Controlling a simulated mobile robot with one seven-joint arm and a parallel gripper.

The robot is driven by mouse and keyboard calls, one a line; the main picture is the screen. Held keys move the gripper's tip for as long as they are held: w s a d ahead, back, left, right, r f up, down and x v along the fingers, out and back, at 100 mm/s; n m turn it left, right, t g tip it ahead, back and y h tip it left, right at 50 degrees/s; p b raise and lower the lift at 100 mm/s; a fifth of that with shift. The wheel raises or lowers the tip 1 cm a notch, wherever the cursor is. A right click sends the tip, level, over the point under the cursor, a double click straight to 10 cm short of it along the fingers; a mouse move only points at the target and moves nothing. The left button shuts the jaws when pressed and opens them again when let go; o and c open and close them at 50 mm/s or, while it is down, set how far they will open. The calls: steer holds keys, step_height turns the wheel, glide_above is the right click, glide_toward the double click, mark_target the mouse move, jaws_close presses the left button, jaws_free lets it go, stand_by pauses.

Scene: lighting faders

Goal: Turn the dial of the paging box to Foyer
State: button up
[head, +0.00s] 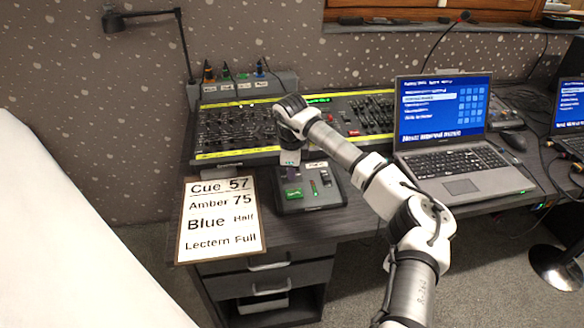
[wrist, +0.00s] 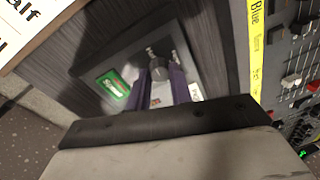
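A small dark box (head: 311,203) with a green label (head: 294,192) stands at the front of the desk, beside the cue card. I take it to be the paging box, but its lettering is too small to read. In the wrist view the box (wrist: 92,68) shows the green label (wrist: 113,88) and a grey round knob (wrist: 158,70), likely the dial. My gripper (head: 292,174) is over the box, pointing down. In the wrist view its two purple fingers (wrist: 159,84) are apart, one to each side of the knob. Contact cannot be told. The dial's setting is not readable.
A mixing console (head: 235,130) lies close behind the box. A cue card (head: 221,218) overhangs the desk's front edge to the left. An open laptop (head: 445,125) stands at right. A box with coloured plugs (head: 238,88) and a lamp (head: 150,14) are at the back.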

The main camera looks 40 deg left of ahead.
jaws_close()
steer(key=m+b, duration=0.1)
steer(key=m, duration=0.4)
steer(key=shift+b, duration=0.3)
steer(key=m+b, duration=0.1)
steer(key=m, duration=0.2)
steer(key=shift+m+h, duration=0.3)
steer(key=m, duration=0.4)
steer(key=shift+b, duration=0.35)
steer(key=shift+s+a+m+b, duration=0.1)
steer(key=shift+m+b, duration=0.2)
steer(key=shift+m, duration=2.2)
steer(key=shift+g, duration=0.3)
